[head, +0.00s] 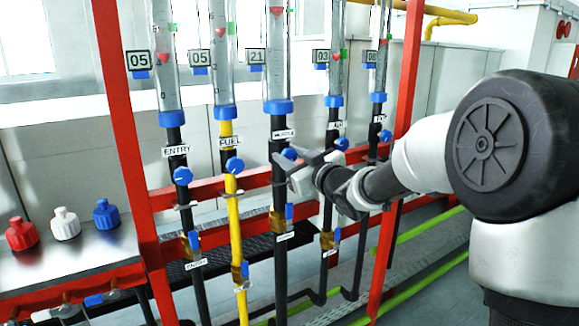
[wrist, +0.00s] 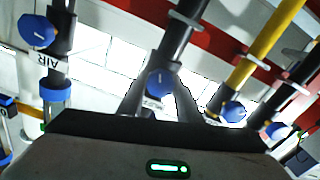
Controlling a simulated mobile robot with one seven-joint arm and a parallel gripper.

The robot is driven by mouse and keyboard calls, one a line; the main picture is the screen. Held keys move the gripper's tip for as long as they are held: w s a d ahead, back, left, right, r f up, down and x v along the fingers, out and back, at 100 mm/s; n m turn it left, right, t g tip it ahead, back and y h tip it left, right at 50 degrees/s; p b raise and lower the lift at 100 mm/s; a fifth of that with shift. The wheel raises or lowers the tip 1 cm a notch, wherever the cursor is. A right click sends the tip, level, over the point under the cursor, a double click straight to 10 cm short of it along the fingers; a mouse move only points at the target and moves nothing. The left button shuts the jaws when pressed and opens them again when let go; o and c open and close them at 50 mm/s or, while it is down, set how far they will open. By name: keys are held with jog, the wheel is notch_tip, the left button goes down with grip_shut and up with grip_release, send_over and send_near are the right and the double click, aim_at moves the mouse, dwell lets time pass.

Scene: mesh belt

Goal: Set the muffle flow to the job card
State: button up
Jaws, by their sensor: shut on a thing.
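The muffle flow tube (head: 277,80) is the middle of several upright glass tubes. Its tag reads 21, and a red float mark shows near the top of the picture. Below it is the MUFFLE label (head: 284,134) and the blue muffle knob (head: 289,153). My gripper (head: 297,165) reaches in from the right and is shut on this knob. In the wrist view the blue knob (wrist: 160,82) sits between the two fingers. I cannot make out a job card in either view.
The FUEL knob (head: 235,165) and ENTRY knob (head: 183,176) are close on the left; another blue knob (head: 342,144) is close on the right. Red rails (head: 127,130) frame the pipes. A bench (head: 75,255) at left holds red, white and blue bottles.

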jog(key=shift+n+b, duration=0.65)
jog(key=shift+n, duration=0.15)
jog(key=o, duration=1)
jog(key=shift+o, duration=0.2)
jog(key=p+v, duration=0.1)
jog(key=v, duration=1.6)
jog(key=shift+s+d+p, duration=0.2)
jog(key=shift+p, duration=0.15)
